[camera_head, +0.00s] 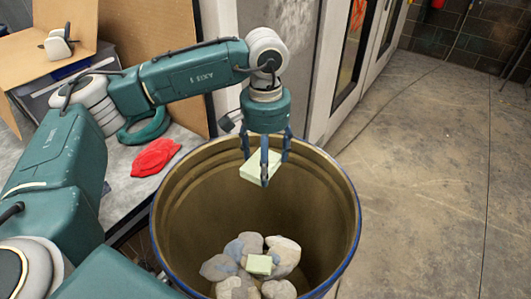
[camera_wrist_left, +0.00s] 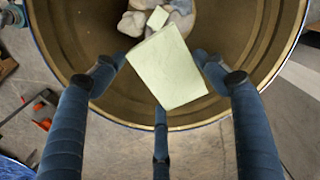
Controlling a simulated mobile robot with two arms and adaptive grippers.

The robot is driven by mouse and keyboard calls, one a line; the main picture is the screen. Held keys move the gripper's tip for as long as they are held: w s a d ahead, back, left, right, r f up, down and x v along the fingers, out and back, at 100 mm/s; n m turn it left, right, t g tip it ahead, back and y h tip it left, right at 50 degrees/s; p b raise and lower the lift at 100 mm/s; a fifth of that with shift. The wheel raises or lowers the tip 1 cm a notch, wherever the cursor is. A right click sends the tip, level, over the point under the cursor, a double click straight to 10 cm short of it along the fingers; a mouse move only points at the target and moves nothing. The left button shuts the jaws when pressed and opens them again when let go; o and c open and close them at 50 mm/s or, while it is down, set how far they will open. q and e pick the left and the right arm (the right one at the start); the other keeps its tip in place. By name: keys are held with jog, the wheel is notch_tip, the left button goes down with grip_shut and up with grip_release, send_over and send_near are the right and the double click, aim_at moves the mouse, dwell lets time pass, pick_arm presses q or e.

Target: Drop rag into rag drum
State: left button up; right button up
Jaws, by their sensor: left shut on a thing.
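My left gripper (camera_head: 264,160) is shut on a pale green, flat, block-like piece (camera_head: 260,169), which could be a folded rag. It is held tilted at the mouth of the rag drum (camera_head: 322,205), inside the rim outline. The wrist view shows the same pale piece (camera_wrist_left: 166,68) between the blue fingers, with the drum (camera_wrist_left: 85,35) beneath. Crumpled grey-white rags (camera_head: 284,252) and a smaller-looking pale green piece (camera_head: 259,264) lie at the drum's bottom. My right gripper is not in view.
A red crumpled cloth (camera_head: 156,157) lies on the grey table (camera_head: 118,190) left of the drum. A cardboard box (camera_head: 70,20) stands at the back left. A glazed door (camera_head: 352,50) is behind. The concrete floor (camera_head: 430,180) at right is clear.

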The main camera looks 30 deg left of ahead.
pick_arm(q)
jog(key=shift+w+f+b, duration=0.1)
jog(key=shift+f+b, duration=0.3)
jog(key=shift+f, duration=0.2)
jog(key=shift+f+b, duration=0.9)
jog(key=shift+f, duration=1.4)
jog(key=o, duration=1.1)
jog(key=shift+r, duration=0.1)
notch_tip(320, 180, up, 12)
jog(key=shift+f, duration=0.1)
